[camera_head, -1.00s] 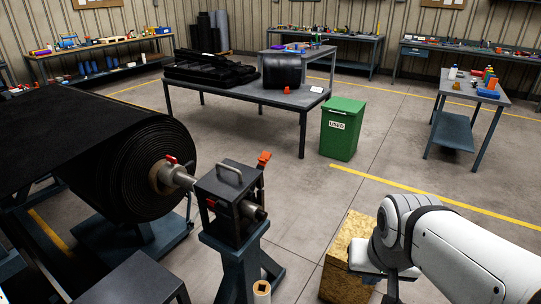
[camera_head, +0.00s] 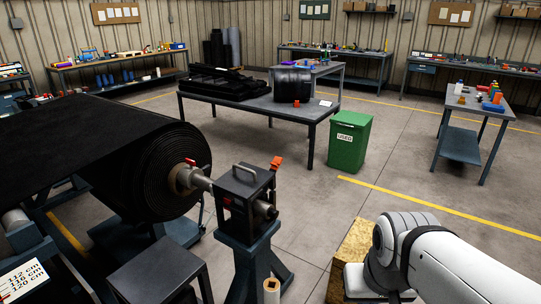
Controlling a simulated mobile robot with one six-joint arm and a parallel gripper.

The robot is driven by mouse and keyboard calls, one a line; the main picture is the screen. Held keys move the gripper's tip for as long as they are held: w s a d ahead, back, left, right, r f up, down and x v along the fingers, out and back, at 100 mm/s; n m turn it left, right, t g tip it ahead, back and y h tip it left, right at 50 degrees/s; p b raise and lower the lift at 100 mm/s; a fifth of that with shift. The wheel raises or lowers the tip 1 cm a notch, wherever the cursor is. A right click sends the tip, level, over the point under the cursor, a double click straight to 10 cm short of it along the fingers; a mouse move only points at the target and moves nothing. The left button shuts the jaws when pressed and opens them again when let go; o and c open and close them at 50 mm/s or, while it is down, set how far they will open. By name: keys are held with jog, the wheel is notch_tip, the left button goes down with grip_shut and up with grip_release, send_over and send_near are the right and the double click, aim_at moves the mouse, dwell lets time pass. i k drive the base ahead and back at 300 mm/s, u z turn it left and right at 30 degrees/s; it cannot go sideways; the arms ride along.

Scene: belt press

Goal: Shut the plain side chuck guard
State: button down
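A dark chuck housing (camera_head: 238,190) stands on a blue pedestal (camera_head: 246,258) at the end of the black belt roll's (camera_head: 160,178) shaft. A grey handle (camera_head: 245,170) is on its top, and an orange-red tab (camera_head: 276,163) stands up behind its right side. A grey shaft end sticks out of its right face. I cannot tell from this view which part is the guard or how far it is open. My white arm reaches in from the lower right, apart from the housing. My gripper is below the picture edge and out of view.
A wooden block (camera_head: 353,243) stands between the pedestal and my arm. A low dark table (camera_head: 160,272) is left of the pedestal. A green bin (camera_head: 347,142) and a long table (camera_head: 262,105) stand behind.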

aim_at(245, 180)
jog(key=u, duration=0.1)
jog(key=i, duration=1.05)
jog(key=z, duration=0.4)
